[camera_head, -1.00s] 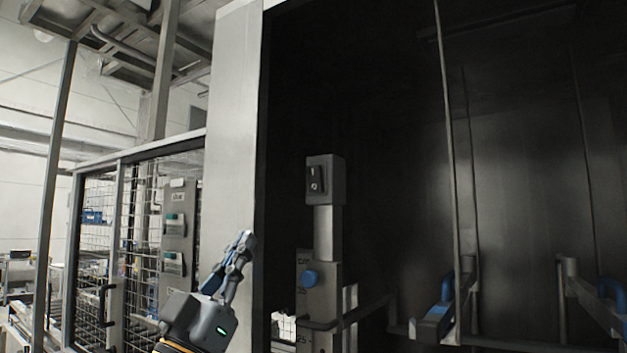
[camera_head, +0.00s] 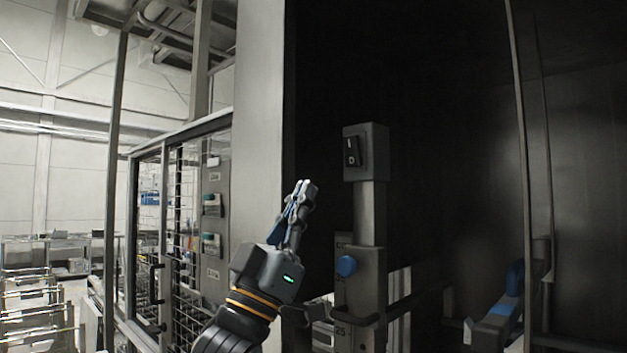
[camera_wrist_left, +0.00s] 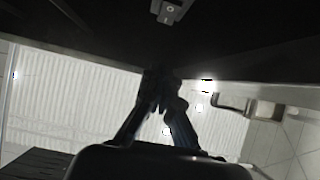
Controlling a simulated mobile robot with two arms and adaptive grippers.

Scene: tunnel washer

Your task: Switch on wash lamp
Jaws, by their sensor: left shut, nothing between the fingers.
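A black rocker switch (camera_head: 352,151), marked I and O, sits on a dark box (camera_head: 377,153) atop a grey post (camera_head: 369,215) inside the dark washer opening. The switch also shows at the top of the left wrist view (camera_wrist_left: 170,12). No lit lamp shows. My left gripper (camera_head: 306,188) is shut and empty, pointing up. In the head view it is left of and a little below the switch box, with a gap between them. In the left wrist view its fingertips (camera_wrist_left: 157,85) are close together, below the switch.
A blue knob (camera_head: 346,266) is on the post below the switch box. A pale upright panel (camera_head: 262,110) stands left of the opening. A wire-mesh fence (camera_head: 180,235) and a control panel (camera_head: 213,205) stand farther left. A thin rod (camera_head: 524,120) hangs at the right.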

